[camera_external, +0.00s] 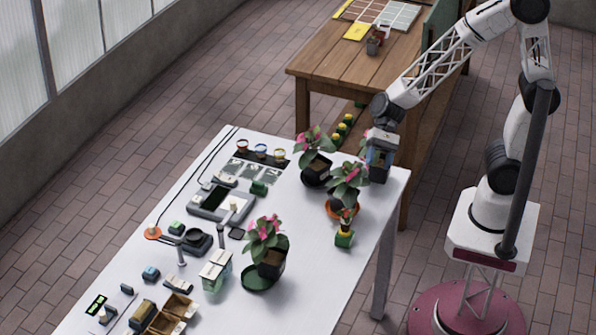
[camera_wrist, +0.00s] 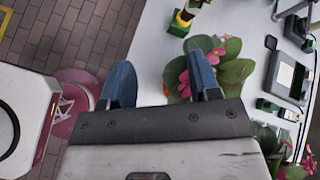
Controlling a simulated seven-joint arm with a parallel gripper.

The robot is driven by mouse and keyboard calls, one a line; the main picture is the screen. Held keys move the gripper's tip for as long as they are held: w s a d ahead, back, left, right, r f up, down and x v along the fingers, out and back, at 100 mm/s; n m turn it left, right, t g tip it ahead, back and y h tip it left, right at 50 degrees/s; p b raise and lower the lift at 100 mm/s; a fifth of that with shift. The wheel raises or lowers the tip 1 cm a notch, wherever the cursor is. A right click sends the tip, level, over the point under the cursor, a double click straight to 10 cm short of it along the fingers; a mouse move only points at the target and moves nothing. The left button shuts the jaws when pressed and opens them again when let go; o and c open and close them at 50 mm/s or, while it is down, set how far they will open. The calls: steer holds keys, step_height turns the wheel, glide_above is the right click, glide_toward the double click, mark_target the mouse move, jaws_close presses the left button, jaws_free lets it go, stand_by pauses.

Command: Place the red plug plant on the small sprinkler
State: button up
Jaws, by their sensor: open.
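My gripper (camera_external: 378,160) is open and empty above the table's far right corner, beyond the plug plant. In the wrist view my gripper (camera_wrist: 160,85) has its blue fingers apart, with the right finger over pink-flowered leaves. I cannot tell for sure which item is the small sprinkler; an orange-based device (camera_external: 153,233) stands at the left edge.
A pink-flowered potted plant on an orange saucer (camera_external: 343,211) stands between my gripper and the plug plant. Another potted plant (camera_external: 314,160) is left of it, and one on a green saucer (camera_external: 258,278) is nearer. Tools and boxes crowd the white table's (camera_external: 310,285) left side.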

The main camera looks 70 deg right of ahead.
steer(key=s+d+r+n+t+h, duration=0.1)
steer(key=s+d+r+n+h, duration=0.2)
steer(key=d, duration=0.6)
steer(key=s+d+r+n+t+h, duration=0.1)
steer(key=s+d+r+n+h, duration=0.3)
steer(key=d, duration=0.5)
steer(key=s+d+r+n+t+h, duration=0.2)
steer(key=s+d+r+n+h, duration=0.1)
steer(key=d, duration=0.6)
step_height(320, 180, up, 2)
steer(key=shift+s+r+n+h, duration=0.1)
steer(key=shift+s+n+h, duration=0.3)
steer(key=shift+s, duration=0.2)
steer(key=shift+d, duration=0.1)
